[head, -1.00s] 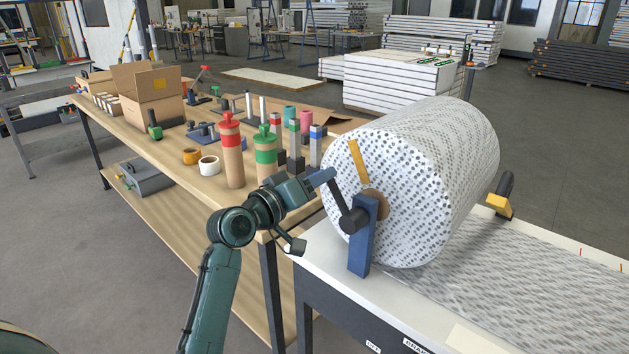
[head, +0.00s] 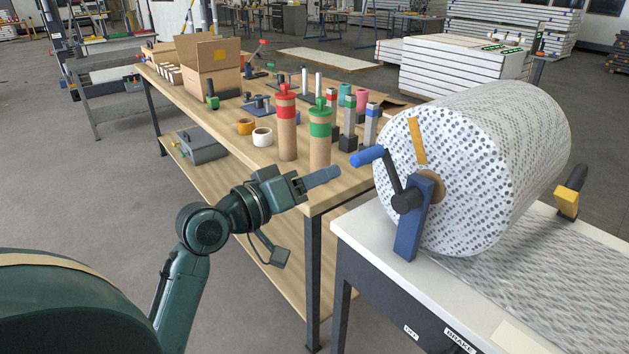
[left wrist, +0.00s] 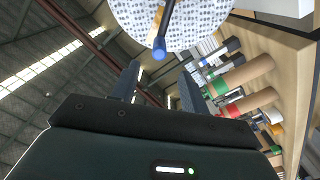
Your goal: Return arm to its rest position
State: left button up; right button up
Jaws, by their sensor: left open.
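My left gripper (head: 322,177) is open and empty, held in the air in front of the near corner of the wooden table. My left arm comes up from the lower left of the head view. A crank with a blue handle (head: 367,156) sits on the end of the large dotted roll (head: 466,168), to the right of and a little above the gripper, apart from it. In the left wrist view the two spread fingers (left wrist: 158,88) have clear space between them, and the blue handle end (left wrist: 159,50) shows beyond them. My right gripper is not in view.
The wooden table (head: 222,127) bears a red-topped tube (head: 287,130), a green-topped tube (head: 319,135), tape rolls and an open cardboard box (head: 210,68). The white-topped bench (head: 372,235) holds the roll on a blue bracket (head: 411,222). Open floor lies left of the table.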

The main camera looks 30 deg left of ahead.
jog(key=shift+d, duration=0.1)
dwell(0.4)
pick_arm(q)
jog(key=s+d+f+m+g+y+p, duration=0.1)
jog(key=s+d+f+g+y+p, duration=0.1)
jog(key=f, duration=0.7)
jog(key=s+d+f+m+g+y+p, duration=0.1)
jog(key=s+d+f+g, duration=0.15)
jog(key=f, duration=0.65)
jog(key=s+d+f+m+g+p, duration=0.2)
jog(key=s+d+f+m, duration=0.2)
jog(key=s+d+f, duration=0.4)
jog(key=s+f, duration=0.3)
jog(key=shift+s+m, duration=0.35)
jog(key=shift+m, duration=0.05)
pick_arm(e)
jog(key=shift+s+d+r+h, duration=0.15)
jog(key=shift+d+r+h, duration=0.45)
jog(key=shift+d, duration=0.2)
pick_arm(q)
jog(key=shift+d+f, duration=0.1)
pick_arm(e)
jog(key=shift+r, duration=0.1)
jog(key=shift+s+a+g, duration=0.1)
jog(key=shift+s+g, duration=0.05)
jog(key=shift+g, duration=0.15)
